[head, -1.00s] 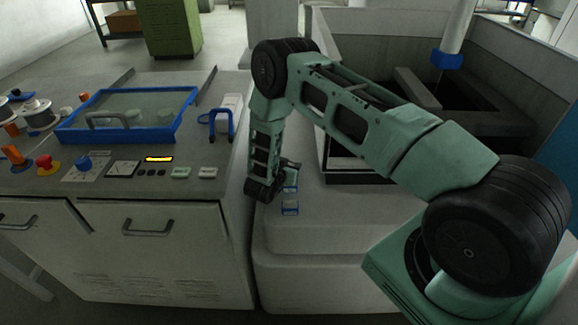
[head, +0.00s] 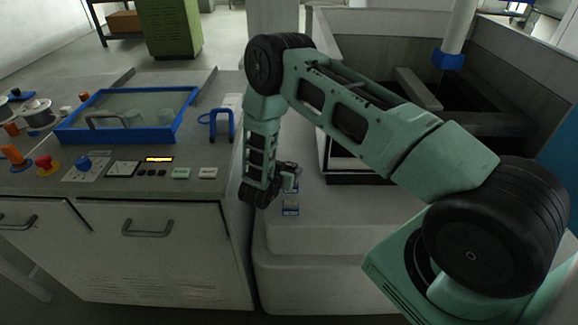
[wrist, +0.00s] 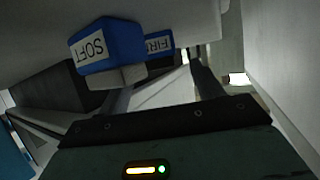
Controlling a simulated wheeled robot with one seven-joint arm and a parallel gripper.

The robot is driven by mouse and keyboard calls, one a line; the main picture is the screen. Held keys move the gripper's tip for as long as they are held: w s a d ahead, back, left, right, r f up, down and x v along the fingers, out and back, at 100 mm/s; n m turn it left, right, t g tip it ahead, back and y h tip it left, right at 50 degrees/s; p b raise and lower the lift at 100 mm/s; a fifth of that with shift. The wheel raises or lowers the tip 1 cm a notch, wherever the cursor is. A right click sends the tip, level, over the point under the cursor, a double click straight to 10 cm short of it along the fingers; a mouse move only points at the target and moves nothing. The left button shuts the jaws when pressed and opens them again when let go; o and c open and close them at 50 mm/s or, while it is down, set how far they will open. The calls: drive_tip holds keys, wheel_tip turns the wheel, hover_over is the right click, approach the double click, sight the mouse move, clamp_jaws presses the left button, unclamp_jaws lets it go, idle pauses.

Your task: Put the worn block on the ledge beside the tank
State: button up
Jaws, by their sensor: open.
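Two small blocks with blue caps and white labels sit close together at the top of the wrist view. The nearer block (wrist: 108,47) reads "SOFT" and shows a pale grey body below its cap. The other block (wrist: 160,42) reads "FIR", the rest cut off. I cannot tell which is the worn one.
A grey control bench (head: 215,190) stands to the left, with a blue-framed tray (head: 68,134), knobs and a blue hooked handle (head: 222,122). A narrow gap separates it from the ledge. A white column with a blue collar (head: 447,60) hangs over the tank. The ledge's front is clear.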

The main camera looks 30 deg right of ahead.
drive_tip(key=b+v, duration=0.1)
drive_tip(key=v, duration=0.8)
drive_tip(key=shift+r, duration=0.25)
drive_tip(key=shift+s, duration=0.1)
